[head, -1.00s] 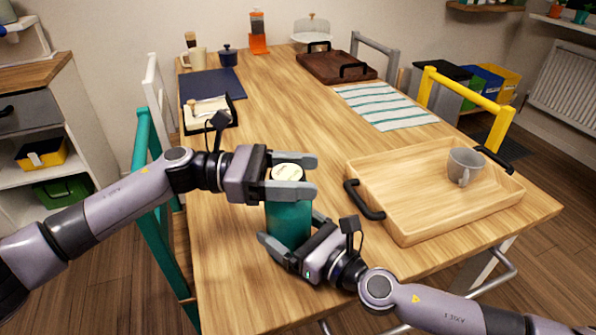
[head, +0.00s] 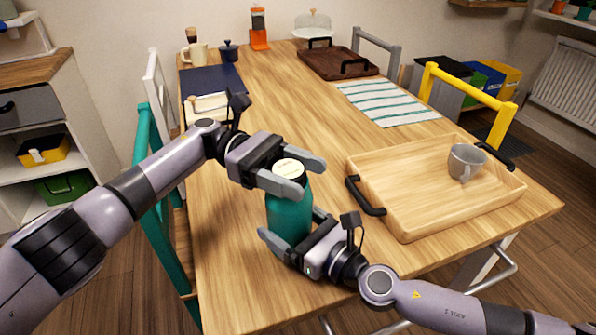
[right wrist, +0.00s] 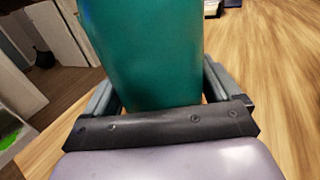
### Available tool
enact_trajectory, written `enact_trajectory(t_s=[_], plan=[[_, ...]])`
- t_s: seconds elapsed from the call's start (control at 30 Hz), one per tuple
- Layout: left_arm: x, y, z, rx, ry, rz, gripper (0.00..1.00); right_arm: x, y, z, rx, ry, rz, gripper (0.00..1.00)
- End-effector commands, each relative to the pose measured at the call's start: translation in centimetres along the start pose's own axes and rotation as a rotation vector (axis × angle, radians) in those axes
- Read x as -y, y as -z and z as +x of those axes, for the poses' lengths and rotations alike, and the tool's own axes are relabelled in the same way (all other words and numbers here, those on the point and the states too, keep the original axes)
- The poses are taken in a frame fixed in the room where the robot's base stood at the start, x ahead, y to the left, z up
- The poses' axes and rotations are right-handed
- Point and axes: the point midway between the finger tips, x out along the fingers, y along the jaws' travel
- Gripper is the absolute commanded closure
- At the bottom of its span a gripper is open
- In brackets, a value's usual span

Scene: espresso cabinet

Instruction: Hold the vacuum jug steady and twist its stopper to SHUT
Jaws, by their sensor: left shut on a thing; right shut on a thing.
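The teal vacuum jug (head: 288,217) stands upright on the near part of the table. It also fills the middle of the right wrist view (right wrist: 146,50). Its stopper (head: 289,168) has a pale cream top; any marking on it is too small to read. My left gripper (head: 306,179) is shut on the stopper, one finger on the far side and one on the near side. My right gripper (head: 291,229) is shut around the lower jug body. In the right wrist view its fingers lie on both sides of the jug, partly hidden behind it.
A wooden tray (head: 402,226) with black handles and a grey mug (head: 465,161) sits to the right. A striped cloth (head: 385,104) lies beyond it. A small tray (head: 209,108) is behind my left wrist. The table's middle is clear.

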Motion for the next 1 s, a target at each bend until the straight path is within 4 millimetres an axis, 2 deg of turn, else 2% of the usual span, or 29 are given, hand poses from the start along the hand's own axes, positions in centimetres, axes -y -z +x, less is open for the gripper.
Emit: enact_trajectory(t_s=[0.47, 0.5, 0.53, 0.87, 1.0], plan=[[0.0, -0.1, 0.0, 0.002, 0.009, -0.001, 0.67, -0.1, 0.0, 0.0, 0.0, -0.003, 0.0, 0.71], [0.0, -0.1, 0.0, 0.002, 0.009, -0.001, 0.24, -0.1, 0.0, 0.0, 0.0, -0.003, 0.0, 0.71], [0.0, -0.1, 0.0, 0.002, 0.009, -0.001, 0.16, -0.1, 0.0, 0.0, 0.0, -0.003, 0.0, 0.71], [0.1, -0.2, 0.0, 0.001, 0.009, -0.001, 0.16, -0.1, 0.0, 0.0, 0.0, -0.002, 0.001, 0.71], [0.0, -1.8, 0.0, 0.001, 0.009, 0.003, 0.16, -0.1, 0.0, 0.0, 0.0, -0.002, 0.001, 0.71]])
